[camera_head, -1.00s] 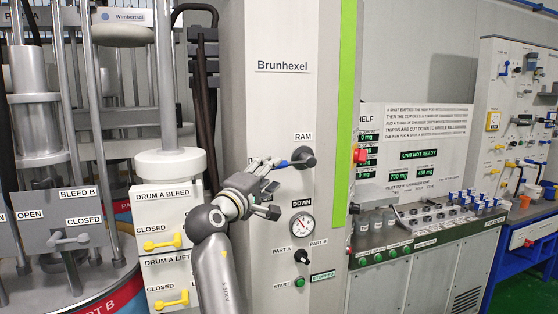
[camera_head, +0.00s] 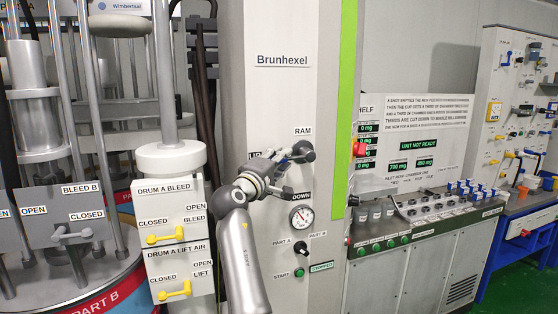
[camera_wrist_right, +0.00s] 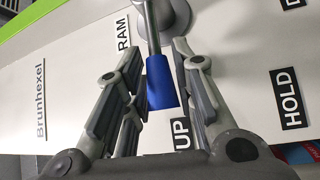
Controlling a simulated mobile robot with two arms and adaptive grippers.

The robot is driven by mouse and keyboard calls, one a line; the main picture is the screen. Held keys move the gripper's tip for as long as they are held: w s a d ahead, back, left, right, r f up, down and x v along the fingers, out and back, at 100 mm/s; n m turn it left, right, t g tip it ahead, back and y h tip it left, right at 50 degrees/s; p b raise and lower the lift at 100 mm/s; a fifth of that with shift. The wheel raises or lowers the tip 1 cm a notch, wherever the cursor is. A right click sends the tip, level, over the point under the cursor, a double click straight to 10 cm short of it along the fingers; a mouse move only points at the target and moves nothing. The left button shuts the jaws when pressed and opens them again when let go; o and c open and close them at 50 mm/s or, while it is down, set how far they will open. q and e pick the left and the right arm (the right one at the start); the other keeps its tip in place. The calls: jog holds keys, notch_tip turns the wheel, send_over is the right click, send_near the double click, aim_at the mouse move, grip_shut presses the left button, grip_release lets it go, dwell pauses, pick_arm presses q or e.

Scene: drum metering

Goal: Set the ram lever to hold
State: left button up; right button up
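The ram lever (camera_head: 303,151) is on the grey Brunhexel column, under the RAM label. It points left from its round hub. In the right wrist view its blue end (camera_wrist_right: 161,82) points towards the UP label (camera_wrist_right: 182,135). The HOLD label (camera_wrist_right: 290,98) lies to the side, apart from the lever; in the head view my gripper hides it. The DOWN label (camera_head: 301,196) is below the hub. My right gripper (camera_head: 284,170) is at the lever; the wrist view shows its open fingers (camera_wrist_right: 160,92) on either side of the blue end, with gaps. My left gripper is not in view.
A pressure gauge (camera_head: 301,216), a part selector (camera_head: 301,247) and a green start button (camera_head: 299,272) sit below the lever. Drum A valve panels with yellow handles (camera_head: 165,237) stand left of my arm. A bench with several cups (camera_head: 440,207) is at right.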

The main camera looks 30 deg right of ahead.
grip_shut()
jog(key=shift+f, duration=0.1)
jog(key=shift+f+n+t+h+b, duration=0.35)
jog(key=shift+f+b, duration=0.2)
jog(key=shift+b, duration=0.4)
jog(key=f+n+t+b, duration=0.1)
jog(key=n+b, duration=0.1)
jog(key=b, duration=0.1)
jog(key=d+f+n+t+b, duration=0.1)
jog(key=f+n+t+b, duration=0.2)
jog(key=n+t+b, duration=0.1)
jog(key=n+b, duration=0.1)
jog(key=shift+s+d+f+h+b, duration=0.2)
jog(key=shift+d+h+b, duration=0.1)
jog(key=shift+d+h, duration=0.05)
jog(key=shift+s+d+f+n+t+b, duration=0.1)
jog(key=shift+d+f+n+t+b, duration=0.1)
jog(key=shift+n+t+b, duration=0.45)
jog(key=shift+d+f+n+t+b, duration=0.2)
jog(key=shift+n+t+b, duration=0.35)
jog(key=shift+n, duration=0.25)
jog(key=shift+t+y, duration=0.25)
jog(key=shift+y, duration=0.15)
